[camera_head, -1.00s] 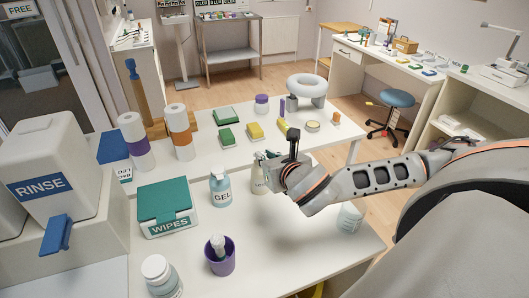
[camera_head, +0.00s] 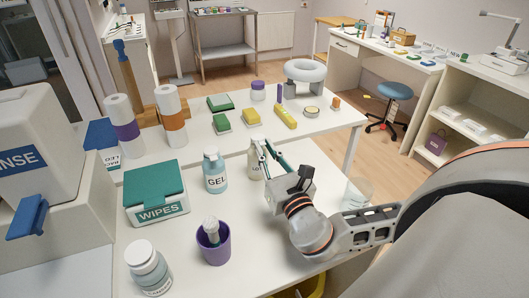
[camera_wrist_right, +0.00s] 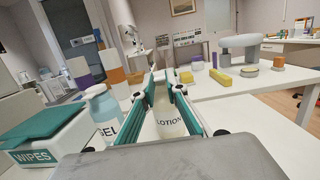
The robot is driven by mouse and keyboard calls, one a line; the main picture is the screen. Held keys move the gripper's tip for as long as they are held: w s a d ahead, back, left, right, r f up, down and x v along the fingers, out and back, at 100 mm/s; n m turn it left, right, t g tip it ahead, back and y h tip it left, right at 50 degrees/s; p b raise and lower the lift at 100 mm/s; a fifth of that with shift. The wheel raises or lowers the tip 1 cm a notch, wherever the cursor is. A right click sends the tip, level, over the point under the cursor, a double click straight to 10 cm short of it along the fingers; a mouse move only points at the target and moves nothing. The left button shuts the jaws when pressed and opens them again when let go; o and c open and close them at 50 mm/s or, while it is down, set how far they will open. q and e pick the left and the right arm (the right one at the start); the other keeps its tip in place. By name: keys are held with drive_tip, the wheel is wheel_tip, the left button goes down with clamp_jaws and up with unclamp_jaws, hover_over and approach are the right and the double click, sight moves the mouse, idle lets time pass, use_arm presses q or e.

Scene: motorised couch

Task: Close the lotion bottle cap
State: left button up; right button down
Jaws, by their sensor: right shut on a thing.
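The lotion bottle (camera_head: 254,168) is a cream bottle standing upright on the white table, right of the gel bottle. In the right wrist view, the lotion bottle (camera_wrist_right: 170,124) stands between the two green-lined fingers, with its label facing me. My right gripper (camera_head: 264,147) is shut on the upper part of the lotion bottle. The fingers and the narrow view hide most of the bottle's top, and I cannot tell how its cap sits. My left gripper is not in view.
The gel bottle (camera_head: 215,172) stands close to the left. A wipes box (camera_head: 157,212), a purple cup (camera_head: 214,247) and a white jar (camera_head: 148,268) stand further left and nearer. A clear jar (camera_head: 358,192) is at the right edge. Sponges and a yellow box (camera_head: 285,117) lie behind.

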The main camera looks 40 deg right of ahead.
drive_tip(key=shift+f, duration=0.25)
drive_tip(key=c, duration=2)
unclamp_jaws()
drive_tip(key=shift+r, duration=0.1)
drive_tip(key=v, duration=1.2)
